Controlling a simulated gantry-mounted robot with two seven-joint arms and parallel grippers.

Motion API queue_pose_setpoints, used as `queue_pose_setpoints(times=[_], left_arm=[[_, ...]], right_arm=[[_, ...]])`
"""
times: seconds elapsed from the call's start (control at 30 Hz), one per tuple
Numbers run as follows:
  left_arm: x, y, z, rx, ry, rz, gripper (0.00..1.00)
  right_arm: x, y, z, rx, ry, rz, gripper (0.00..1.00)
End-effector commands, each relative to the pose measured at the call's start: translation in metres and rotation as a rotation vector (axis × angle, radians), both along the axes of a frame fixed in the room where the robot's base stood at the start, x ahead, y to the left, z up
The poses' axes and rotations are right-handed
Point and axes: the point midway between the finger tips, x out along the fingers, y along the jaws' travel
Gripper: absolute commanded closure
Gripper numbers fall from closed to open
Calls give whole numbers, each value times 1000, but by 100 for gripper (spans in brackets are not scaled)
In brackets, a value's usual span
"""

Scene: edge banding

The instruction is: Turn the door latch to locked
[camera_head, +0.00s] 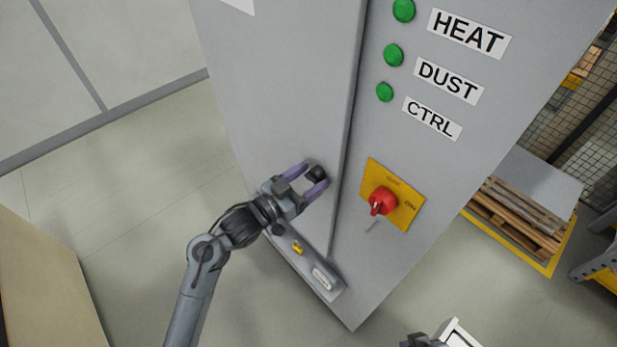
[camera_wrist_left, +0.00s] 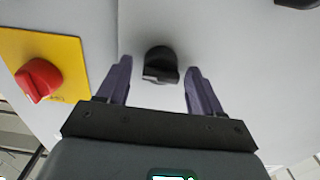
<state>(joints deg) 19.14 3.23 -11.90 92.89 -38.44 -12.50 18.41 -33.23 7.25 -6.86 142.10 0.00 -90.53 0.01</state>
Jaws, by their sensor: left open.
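The door latch (camera_head: 317,173) is a small black knob on the grey cabinet door (camera_head: 285,90), close to the door's right edge. My left gripper (camera_head: 308,180) is open at the latch, with its purple fingers on either side of it. In the left wrist view the black latch (camera_wrist_left: 160,64) sits between the tips of the open fingers, with a visible gap on both sides. I cannot tell how deep the fingers reach around it.
A red rotary switch (camera_head: 382,201) on a yellow plate (camera_head: 408,212) is right of the latch. Green lamps (camera_head: 393,55) labelled HEAT, DUST and CTRL are above. A small ledge (camera_head: 327,286) with a yellow item (camera_head: 298,248) lies below. Pallets (camera_head: 520,220) stand at right.

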Motion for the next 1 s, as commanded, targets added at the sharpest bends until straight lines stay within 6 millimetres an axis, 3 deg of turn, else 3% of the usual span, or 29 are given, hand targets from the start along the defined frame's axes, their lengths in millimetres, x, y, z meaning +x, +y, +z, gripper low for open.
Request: queue_pose_setpoints(times=[0.2,0.53,0.77,1.0], left_arm=[[0,0,0,0,0,0,36],[0,0,0,0,0,0,86],[0,0,1,-11,13,0,86],[0,1,5,-76,85,1,88]], right_arm=[[0,2,0,6,1,-3,100],[0,3,0,10,1,-6,100],[0,2,4,10,1,-6,100],[0,1,21,5,2,-3,100]])
